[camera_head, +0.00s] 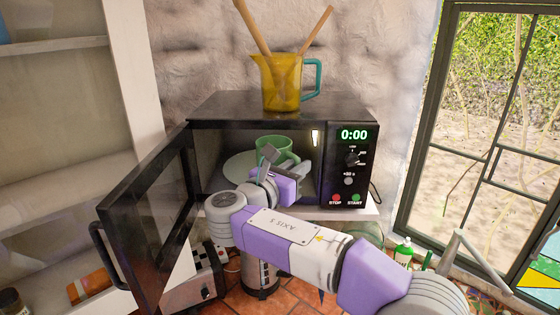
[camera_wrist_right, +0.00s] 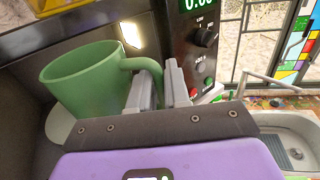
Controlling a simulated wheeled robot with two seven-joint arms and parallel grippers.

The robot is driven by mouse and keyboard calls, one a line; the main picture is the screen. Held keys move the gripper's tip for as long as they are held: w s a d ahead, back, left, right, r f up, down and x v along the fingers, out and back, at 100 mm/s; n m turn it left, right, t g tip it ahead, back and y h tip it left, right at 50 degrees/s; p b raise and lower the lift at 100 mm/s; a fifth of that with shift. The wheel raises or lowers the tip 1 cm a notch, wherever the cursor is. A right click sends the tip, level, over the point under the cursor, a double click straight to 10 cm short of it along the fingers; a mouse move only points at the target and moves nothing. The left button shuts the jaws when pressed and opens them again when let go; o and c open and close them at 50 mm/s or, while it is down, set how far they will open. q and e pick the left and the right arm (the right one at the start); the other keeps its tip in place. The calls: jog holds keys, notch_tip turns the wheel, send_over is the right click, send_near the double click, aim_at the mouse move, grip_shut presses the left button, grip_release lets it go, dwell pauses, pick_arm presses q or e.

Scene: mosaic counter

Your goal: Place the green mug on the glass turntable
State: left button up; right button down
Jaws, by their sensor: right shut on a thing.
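The green mug (camera_head: 276,148) is inside the open microwave (camera_head: 284,106). My right gripper (camera_head: 284,165) reaches in through the opening and is shut on the mug's handle, which points right in the right wrist view (camera_wrist_right: 145,65). The mug (camera_wrist_right: 85,82) looks upright or slightly tilted there. The pale round glass turntable (camera_head: 237,168) shows to the left of and below the mug; its edge also shows in the right wrist view (camera_wrist_right: 58,125). The arm hides part of it. I cannot tell whether the mug touches it. My left gripper is not in view.
The microwave door (camera_head: 150,205) stands wide open to the left. The control panel (camera_head: 351,165), reading 0:00, borders the opening on the right. A yellow jug (camera_head: 281,85) with wooden utensils stands on top. A sink (camera_wrist_right: 290,145) lies at right in the right wrist view.

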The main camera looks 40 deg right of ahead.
jog(key=w+d+f+p, duration=0.1)
jog(key=w+d, duration=0.2)
jog(key=w, duration=0.1)
jog(key=w+d+f+p, duration=0.1)
jog(key=w+d, duration=0.1)
jog(key=w, duration=0.2)
jog(key=w+d+f+p, duration=0.1)
jog(key=w+d, duration=0.2)
jog(key=w, duration=0.1)
jog(key=shift+w+d+f, duration=0.25)
jog(key=shift+w+d, duration=0.1)
jog(key=shift+w, duration=0.05)
jog(key=f, duration=0.3)
jog(key=shift+w+d+f+p, duration=0.1)
jog(key=shift+w+f+p, duration=0.1)
jog(key=shift+p, duration=0.1)
jog(key=shift+f, duration=0.15)
jog(key=c, duration=1.1)
grip_release()
jog(key=shift+c, duration=0.2)
jog(key=shift+o, duration=0.2)
